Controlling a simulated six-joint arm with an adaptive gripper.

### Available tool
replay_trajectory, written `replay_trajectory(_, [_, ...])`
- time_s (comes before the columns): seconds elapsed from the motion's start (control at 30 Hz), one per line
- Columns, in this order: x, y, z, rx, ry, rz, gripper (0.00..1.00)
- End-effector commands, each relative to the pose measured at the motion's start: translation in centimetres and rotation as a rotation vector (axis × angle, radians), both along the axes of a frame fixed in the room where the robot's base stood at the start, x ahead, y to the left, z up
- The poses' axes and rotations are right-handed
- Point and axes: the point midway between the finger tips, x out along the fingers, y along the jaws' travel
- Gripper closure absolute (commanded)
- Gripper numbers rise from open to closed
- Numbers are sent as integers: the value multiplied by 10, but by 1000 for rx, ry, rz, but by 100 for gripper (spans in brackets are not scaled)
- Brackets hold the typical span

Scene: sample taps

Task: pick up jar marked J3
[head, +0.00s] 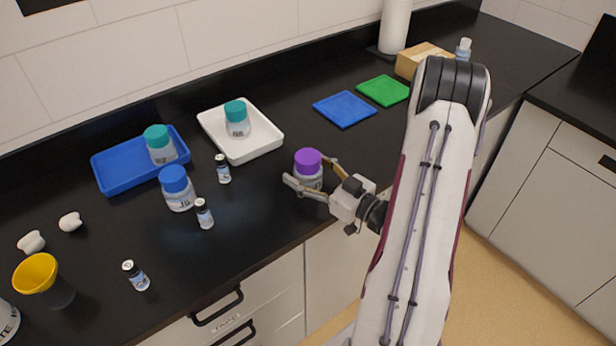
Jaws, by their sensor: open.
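A clear jar with a purple lid (308,161) stands upright on the black counter near its front edge. My gripper (306,171) is open, with one finger on the near left side of this jar and the other at its far right side. I cannot tell whether the fingers touch it. Its label is partly hidden and I cannot read it. A blue-lidded jar (177,189) stands on the counter to the left. One teal-lidded jar (160,145) is in the blue tray and another (237,120) is in the white tray. Their markings are too small to read surely.
The blue tray (107,182) and white tray (262,150) lie toward the wall. Small vials (222,169), (204,214) and (135,276) stand left of my gripper. A blue mat (344,109) and green mat (384,90) lie behind it. Counter between purple-lidded jar and mats is clear.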

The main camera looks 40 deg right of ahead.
Motion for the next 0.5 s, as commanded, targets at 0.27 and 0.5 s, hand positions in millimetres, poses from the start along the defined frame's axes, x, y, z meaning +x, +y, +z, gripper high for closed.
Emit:
replay_trajectory(0.27, [0, 0, 0, 0, 0, 0, 75])
replay_trajectory(0.5, [0, 0, 0, 0, -1, 0, 82])
